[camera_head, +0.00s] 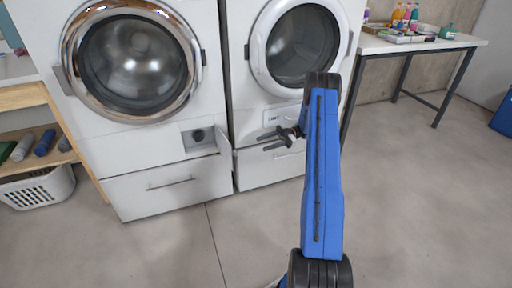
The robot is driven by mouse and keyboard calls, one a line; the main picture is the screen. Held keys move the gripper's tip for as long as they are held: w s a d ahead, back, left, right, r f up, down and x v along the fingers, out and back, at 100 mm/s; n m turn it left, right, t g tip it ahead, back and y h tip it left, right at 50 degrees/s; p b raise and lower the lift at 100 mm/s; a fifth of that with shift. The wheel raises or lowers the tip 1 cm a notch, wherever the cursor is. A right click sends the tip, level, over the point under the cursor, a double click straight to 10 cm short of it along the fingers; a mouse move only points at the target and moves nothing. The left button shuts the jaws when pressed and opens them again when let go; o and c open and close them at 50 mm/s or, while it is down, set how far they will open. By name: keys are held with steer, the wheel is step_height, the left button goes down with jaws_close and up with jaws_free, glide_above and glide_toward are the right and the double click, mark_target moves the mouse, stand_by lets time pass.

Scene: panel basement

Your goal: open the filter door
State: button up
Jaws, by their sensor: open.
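On the left washer's lower right front is a square recess (192,141) with a dark round filter cap (198,135) inside. The filter door (223,142) is a small white flap at the right edge of this recess. It stands swung out to the right, so the recess is uncovered. My gripper (261,142) is to the right of the door, in front of the right machine. Its two dark fingers point left and are apart, with nothing between them. A gap shows between the fingertips and the door.
The left washer (155,165) has a drawer below with a bar handle (171,184). The right machine (240,100) has a small labelled panel and a lower drawer. A shelf with a white basket (38,188) stands left. A table (425,43) with bottles stands right. The front floor is clear.

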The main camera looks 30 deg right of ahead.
steer(key=d, duration=0.3)
steer(key=shift+s+d, duration=0.1)
steer(key=shift+s, duration=0.05)
stand_by(0.6)
